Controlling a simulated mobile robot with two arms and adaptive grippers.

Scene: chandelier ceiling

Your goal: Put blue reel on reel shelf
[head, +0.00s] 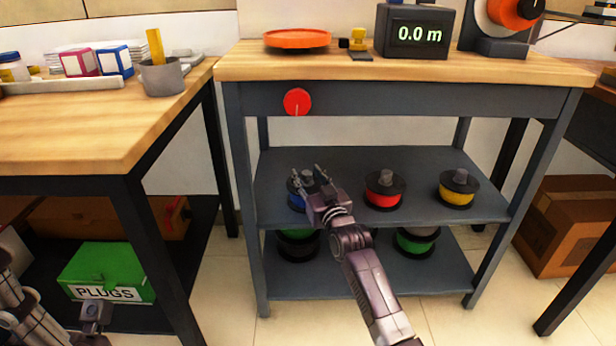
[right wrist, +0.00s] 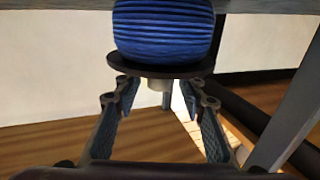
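The blue reel (head: 296,201) is at the left of the middle shelf (head: 400,218) of the grey bench, partly hidden by my right gripper. My right gripper (head: 309,171) is over the reel's top. In the right wrist view, the blue reel (right wrist: 163,30) shows its blue winding, a black flange and a pale hub (right wrist: 160,84). The fingers of my right gripper (right wrist: 160,88) are spread on both sides of the hub, with gaps showing. My left gripper (head: 94,318) is low at the left, near the green box; its fingers are not clear.
A red reel (head: 383,191) and a yellow reel (head: 457,190) stand on the same shelf. Green reels (head: 417,238) are on the shelf below. The bench top above carries an orange disc (head: 297,38) and a length display (head: 417,31). A leg of the wooden table (head: 160,235) stands left.

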